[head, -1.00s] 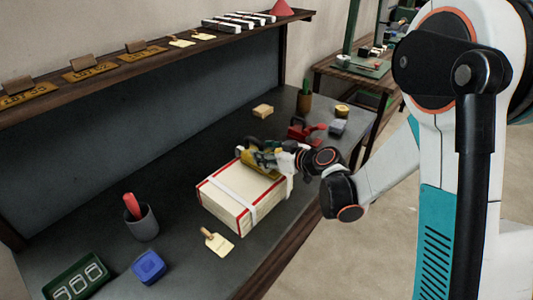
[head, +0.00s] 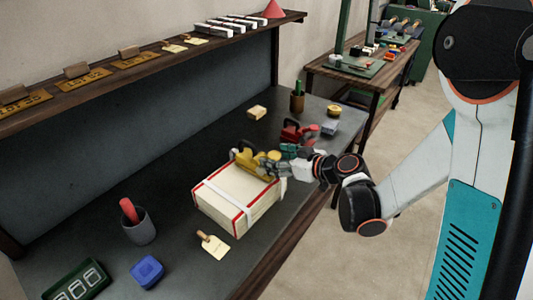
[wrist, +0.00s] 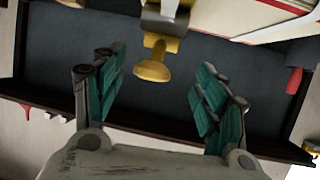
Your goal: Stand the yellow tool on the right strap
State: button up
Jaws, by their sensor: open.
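The yellow tool (head: 251,162), with a dark handle on top, is at the far right end of the cream box (head: 233,196) with red edges. It looks upright, resting at the right strap (head: 283,187); its exact contact is hidden. In the wrist view, the tool's yellow round end (wrist: 152,71) shows ahead of and between my fingers, with clear gaps on both sides. My gripper (head: 270,164) is open and empty, just right of the tool. The left strap (head: 222,195) crosses the box top.
A red tool (head: 297,132) and a grey-blue block (head: 329,128) sit close behind my gripper. A tag (head: 213,246), a blue block (head: 147,270) and a grey cup (head: 139,228) are at the front left.

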jog(key=shift+p+v, duration=0.3)
jog(key=shift+v, duration=1.7)
jog(key=shift+s+r, duration=0.15)
jog(key=shift+r, duration=0.15)
jog(key=s+d+r+m+g+h, duration=0.1)
jog(key=s+d+r+m+h, duration=0.1)
jog(key=s, duration=0.5)
jog(key=s+d+r+m+h, duration=0.3)
jog(key=s+d+m+h, duration=0.1)
jog(key=s, duration=0.4)
jog(key=s+d+r+m+g+h, duration=0.1)
jog(key=s+d+r+m+h, duration=0.1)
jog(key=s+d, duration=0.3)
jog(key=s+r+h, duration=0.1)
jog(key=s, duration=0.1)
jog(key=shift+s+d+r+m+g, duration=0.25)
jog(key=shift+s+d+m+g, duration=0.05)
jog(key=shift+s+m, duration=0.1)
